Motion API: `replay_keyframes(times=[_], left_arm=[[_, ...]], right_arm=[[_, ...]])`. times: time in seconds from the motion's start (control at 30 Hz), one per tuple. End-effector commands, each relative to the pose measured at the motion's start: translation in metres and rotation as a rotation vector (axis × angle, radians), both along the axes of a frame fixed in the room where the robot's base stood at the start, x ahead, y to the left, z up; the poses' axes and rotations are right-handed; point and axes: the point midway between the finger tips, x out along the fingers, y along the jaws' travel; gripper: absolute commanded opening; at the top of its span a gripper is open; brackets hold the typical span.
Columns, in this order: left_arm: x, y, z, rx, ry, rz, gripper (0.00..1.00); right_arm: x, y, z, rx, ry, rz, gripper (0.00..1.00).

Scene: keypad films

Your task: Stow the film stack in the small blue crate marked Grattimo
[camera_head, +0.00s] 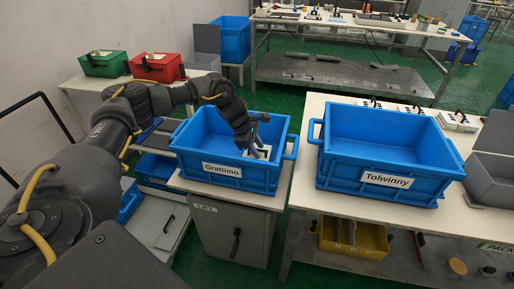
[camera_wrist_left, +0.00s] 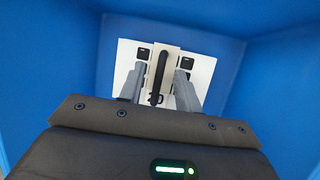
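The film stack (camera_wrist_left: 205,72) is a white, flat piece with black square keys, a beige strip and a black bar handle along its middle. It sits inside the small blue crate marked Grattimo (camera_head: 222,182), low between the walls. In the head view only a white part of the stack (camera_head: 264,153) shows beside the fingers. My left gripper (camera_head: 254,148) reaches down into this crate. In the left wrist view its two grey fingers (camera_wrist_left: 160,82) stand apart on either side of the black handle, with gaps beside it. My right gripper is not in view.
A larger blue crate marked Tolwinny (camera_head: 386,180) stands on the table to the right. Green (camera_head: 103,64) and red (camera_head: 156,68) bins stand on a table at the back left. A yellow bin (camera_head: 353,238) is on the lower shelf. A grey box (camera_head: 492,180) is at the right.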

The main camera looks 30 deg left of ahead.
Motion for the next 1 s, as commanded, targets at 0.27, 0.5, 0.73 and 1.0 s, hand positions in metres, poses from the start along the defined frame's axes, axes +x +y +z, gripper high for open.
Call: replay_keyframes(times=[0.27,0.5,0.73,1.0], left_arm=[[-0.018,0.021,0.06,0.0,-0.006,0.002,0.34],[-0.028,0.031,0.09,-0.001,-0.003,0.002,0.34],[-0.031,0.033,0.098,0.0,-0.002,0.001,0.34],[-0.031,0.033,0.097,0.0,-0.002,0.001,0.34]], right_arm=[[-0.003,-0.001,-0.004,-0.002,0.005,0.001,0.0],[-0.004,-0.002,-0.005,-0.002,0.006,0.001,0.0],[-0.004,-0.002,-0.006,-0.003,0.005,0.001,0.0],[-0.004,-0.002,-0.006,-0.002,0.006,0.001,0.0]])
